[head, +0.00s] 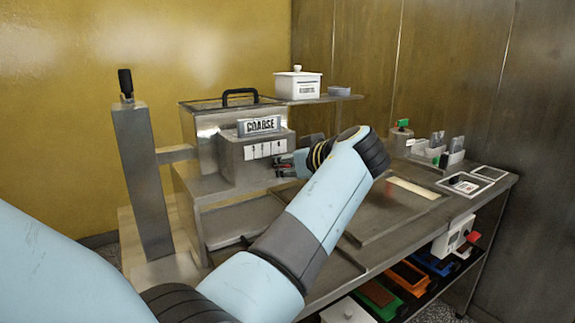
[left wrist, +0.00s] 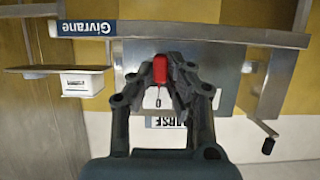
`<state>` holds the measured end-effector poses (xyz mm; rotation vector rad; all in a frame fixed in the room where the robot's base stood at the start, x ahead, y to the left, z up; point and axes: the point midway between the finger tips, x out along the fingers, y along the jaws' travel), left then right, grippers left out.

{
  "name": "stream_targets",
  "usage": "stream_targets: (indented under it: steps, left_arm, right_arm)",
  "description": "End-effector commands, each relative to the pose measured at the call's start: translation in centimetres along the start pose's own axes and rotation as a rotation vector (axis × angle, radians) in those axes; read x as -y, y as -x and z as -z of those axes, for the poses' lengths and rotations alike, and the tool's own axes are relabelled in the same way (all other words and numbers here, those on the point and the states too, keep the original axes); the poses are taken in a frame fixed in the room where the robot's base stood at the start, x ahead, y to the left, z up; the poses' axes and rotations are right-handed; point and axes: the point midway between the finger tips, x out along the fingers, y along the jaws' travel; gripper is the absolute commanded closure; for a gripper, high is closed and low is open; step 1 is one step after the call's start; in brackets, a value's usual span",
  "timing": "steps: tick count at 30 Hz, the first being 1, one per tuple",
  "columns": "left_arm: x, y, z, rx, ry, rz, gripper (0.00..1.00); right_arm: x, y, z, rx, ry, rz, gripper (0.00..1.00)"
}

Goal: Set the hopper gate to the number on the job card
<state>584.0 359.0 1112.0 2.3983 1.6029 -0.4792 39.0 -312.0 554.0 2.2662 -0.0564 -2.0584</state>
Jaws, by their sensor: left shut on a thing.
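The hopper (head: 215,140) is a metal box at the left of the bench, with a "COARSE" plate (head: 259,125) and a white strip of marks (head: 264,149) on its front. The marks are too small to read for certain. My left gripper (head: 283,165) is at the right side of that front, shut on a red handle (left wrist: 160,70), which shows between the fingertips in the left wrist view. The handle's setting cannot be read. A framed card (head: 465,185) lies on the right of the bench; its print is too small to read. My right gripper is out of view.
A white lidded box (head: 298,84) stands on the shelf behind. A tall metal post (head: 143,180) with a black-handled top stands left of the hopper. Small holders (head: 437,147) stand at the bench's back right. Coloured bins (head: 410,277) sit below.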

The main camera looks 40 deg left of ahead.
Motion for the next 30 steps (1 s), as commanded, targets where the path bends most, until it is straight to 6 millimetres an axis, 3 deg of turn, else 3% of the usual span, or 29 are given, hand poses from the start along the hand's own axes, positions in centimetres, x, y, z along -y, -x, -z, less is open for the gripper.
stream_targets:
  steps: [8,16,23,24,28,30]
  left_arm:
    - [0.0,0.0,0.0,-0.001,0.001,0.000,1.00]
    - [1.9,0.0,0.0,-0.001,0.001,0.000,1.00]
    - [2.0,0.0,0.1,-0.001,0.002,0.000,1.00]
    - [2.0,0.0,0.1,-0.001,0.002,0.000,0.84]
    - [1.9,0.0,0.1,-0.001,0.001,0.000,0.67]
    - [2.0,0.0,0.1,-0.001,0.001,0.000,0.63]
  right_arm:
    - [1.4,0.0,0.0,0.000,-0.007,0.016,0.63]
    - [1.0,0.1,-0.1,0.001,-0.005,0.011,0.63]
    - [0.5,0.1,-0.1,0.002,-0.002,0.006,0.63]
    - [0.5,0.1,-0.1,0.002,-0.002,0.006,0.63]
    - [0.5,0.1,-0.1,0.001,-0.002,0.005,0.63]
    - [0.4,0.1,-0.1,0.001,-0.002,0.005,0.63]
